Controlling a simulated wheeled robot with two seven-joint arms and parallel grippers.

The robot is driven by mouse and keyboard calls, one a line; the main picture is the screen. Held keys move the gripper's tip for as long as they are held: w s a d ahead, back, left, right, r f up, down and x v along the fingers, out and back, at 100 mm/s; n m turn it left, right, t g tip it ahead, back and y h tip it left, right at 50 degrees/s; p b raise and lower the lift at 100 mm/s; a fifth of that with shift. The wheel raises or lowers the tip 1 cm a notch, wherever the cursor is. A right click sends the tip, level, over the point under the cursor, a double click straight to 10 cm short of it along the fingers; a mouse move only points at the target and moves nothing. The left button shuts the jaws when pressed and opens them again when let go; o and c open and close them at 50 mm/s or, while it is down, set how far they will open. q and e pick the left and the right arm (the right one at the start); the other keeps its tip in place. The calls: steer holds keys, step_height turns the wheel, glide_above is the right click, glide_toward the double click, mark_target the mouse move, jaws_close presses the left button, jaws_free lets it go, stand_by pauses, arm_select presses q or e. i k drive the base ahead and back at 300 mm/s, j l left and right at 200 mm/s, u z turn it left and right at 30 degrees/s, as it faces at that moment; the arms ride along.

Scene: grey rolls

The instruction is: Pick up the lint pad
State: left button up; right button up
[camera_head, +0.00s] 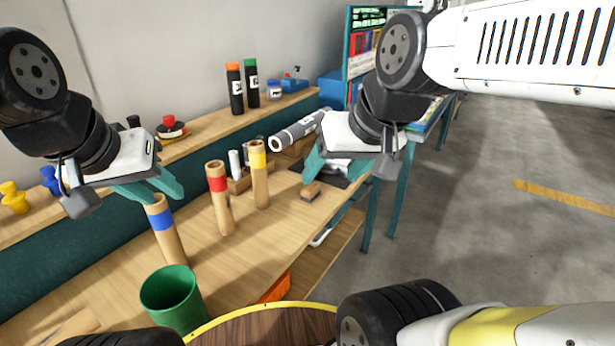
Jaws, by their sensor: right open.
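What looks like the lint pad is a small block with a tan wooden top and a darker underside (310,191). It lies on the wooden workbench (285,225), near its right edge. My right gripper (339,175) is open just above and to the right of the block, apart from it. No object shows clearly between its fingers. My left gripper (168,198) is at the left, its fingers apart and empty, close above the top of a blue-banded tube (167,232). I cannot tell whether they touch.
Red-banded (219,198) and yellow-banded (259,175) tubes stand mid-bench, with a green cup (172,298) in front. A grey roll (297,131) lies behind my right gripper. A dark mat (352,168) is below that gripper. Dark bottles (236,90) stand on the back ledge. Open floor lies right.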

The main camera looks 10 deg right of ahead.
mark_target(310, 191)
steer(key=i+l, duration=0.3)
steer(key=l, duration=0.2)
steer(key=i+l, duration=0.35)
steer(key=l, duration=0.1)
